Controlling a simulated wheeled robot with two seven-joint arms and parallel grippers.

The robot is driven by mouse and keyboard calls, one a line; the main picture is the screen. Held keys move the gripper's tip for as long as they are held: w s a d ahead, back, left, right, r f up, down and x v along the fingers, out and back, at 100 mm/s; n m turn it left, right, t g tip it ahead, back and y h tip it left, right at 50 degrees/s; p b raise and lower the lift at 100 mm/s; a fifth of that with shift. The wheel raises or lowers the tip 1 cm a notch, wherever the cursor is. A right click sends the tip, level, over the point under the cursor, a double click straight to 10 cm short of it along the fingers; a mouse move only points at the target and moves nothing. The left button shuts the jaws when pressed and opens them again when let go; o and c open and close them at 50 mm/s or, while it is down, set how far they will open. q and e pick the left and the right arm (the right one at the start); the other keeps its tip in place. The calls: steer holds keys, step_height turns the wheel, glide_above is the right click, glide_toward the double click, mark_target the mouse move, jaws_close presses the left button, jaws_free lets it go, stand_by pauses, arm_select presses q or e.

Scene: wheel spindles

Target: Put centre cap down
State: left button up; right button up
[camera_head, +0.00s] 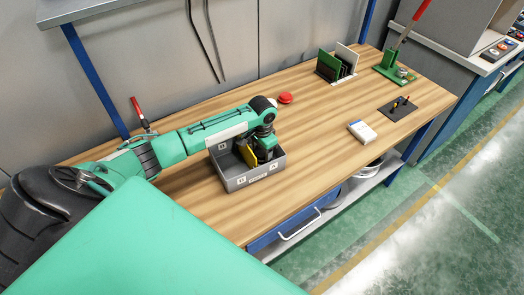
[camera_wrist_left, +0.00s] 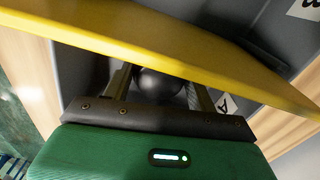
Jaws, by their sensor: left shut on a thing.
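My left gripper (camera_head: 262,148) reaches down into a grey open bin (camera_head: 232,182) with lettered labels on the table. In the left wrist view its two fingers (camera_wrist_left: 160,82) stand either side of a dark, rounded, shiny thing, which I take to be the centre cap (camera_wrist_left: 160,86). The gripper is shut on it. A yellow plate (camera_wrist_left: 170,38) crosses in front of the fingertips and hides them. The plate also shows in the bin in the head view (camera_head: 248,156), close beside the gripper. I cannot tell whether the cap touches the bin floor. My right gripper is out of view.
The wooden table (camera_head: 310,150) has clear room right of the bin. A red button (camera_head: 285,98) is behind it. A white box (camera_head: 362,132), a dark plate with small pegs (camera_head: 398,108), a rack of panels (camera_head: 338,64) and a green lever press (camera_head: 395,66) stand farther right.

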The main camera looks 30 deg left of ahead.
arm_select(q)
steer(key=shift+f, duration=0.15)
steer(key=o, duration=1)
steer(key=shift+c, duration=0.2)
step_height(320, 180, up, 12)
steer(key=b, duration=0.1)
steer(key=shift+b, duration=0.35)
steer(key=shift+r, duration=0.3)
